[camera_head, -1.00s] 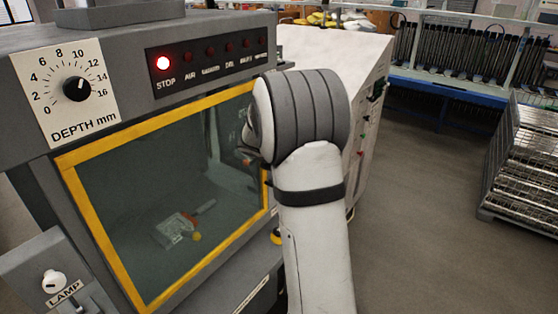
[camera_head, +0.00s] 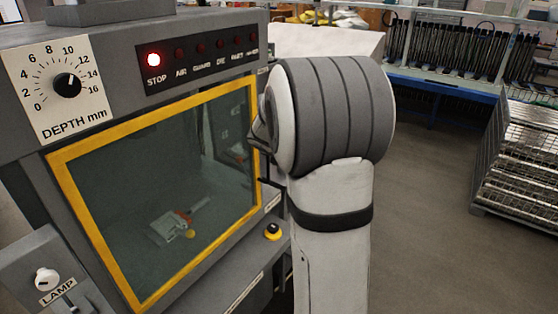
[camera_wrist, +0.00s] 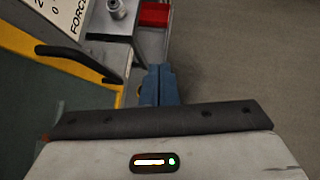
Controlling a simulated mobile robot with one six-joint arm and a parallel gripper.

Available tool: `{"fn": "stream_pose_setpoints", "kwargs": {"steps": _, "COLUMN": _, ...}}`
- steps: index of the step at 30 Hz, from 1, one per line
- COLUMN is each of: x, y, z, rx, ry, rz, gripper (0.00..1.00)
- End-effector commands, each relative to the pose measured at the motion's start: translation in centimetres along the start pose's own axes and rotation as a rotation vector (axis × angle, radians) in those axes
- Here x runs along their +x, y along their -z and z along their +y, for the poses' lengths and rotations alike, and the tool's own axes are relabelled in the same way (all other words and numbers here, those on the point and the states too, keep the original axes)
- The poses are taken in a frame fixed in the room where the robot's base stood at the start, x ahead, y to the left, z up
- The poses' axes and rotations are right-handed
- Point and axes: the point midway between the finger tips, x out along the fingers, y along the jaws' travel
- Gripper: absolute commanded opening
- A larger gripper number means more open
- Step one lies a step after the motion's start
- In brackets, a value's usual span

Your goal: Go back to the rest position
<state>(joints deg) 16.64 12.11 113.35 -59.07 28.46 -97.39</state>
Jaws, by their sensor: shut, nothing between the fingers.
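My gripper shows in the wrist view as two blue fingers (camera_wrist: 160,85), shut together with nothing between them. The window appears closed.
The machine carries a depth dial (camera_head: 67,85), a lit red STOP light (camera_head: 153,60), a lamp switch (camera_head: 47,278) and a yellow-based button (camera_head: 272,231). A metal rack (camera_head: 515,155) stands at right. Floor (camera_head: 430,220) between is clear.

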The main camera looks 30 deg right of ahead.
Motion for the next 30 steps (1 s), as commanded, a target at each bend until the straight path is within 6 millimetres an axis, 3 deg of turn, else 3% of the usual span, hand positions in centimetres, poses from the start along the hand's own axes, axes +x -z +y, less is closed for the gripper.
{"fn": "stream_pose_setpoints", "kwargs": {"steps": 7, "x": -2.9, "y": -1.4, "z": -2.8, "rx": 0.002, "ry": 0.001, "rz": -0.001, "gripper": 0.00}}
{"fn": "stream_pose_setpoints", "kwargs": {"steps": 19, "x": -4.1, "y": -1.1, "z": -3.4, "rx": 0.048, "ry": 0.000, "rz": 0.008, "gripper": 0.00}}
{"fn": "stream_pose_setpoints", "kwargs": {"steps": 23, "x": -6.5, "y": 1.1, "z": -3.4, "rx": 0.278, "ry": -0.005, "rz": 0.046, "gripper": 0.00}}
{"fn": "stream_pose_setpoints", "kwargs": {"steps": 30, "x": -13.6, "y": 9.6, "z": -4.1, "rx": 1.025, "ry": 0.044, "rz": 0.218, "gripper": 0.00}}
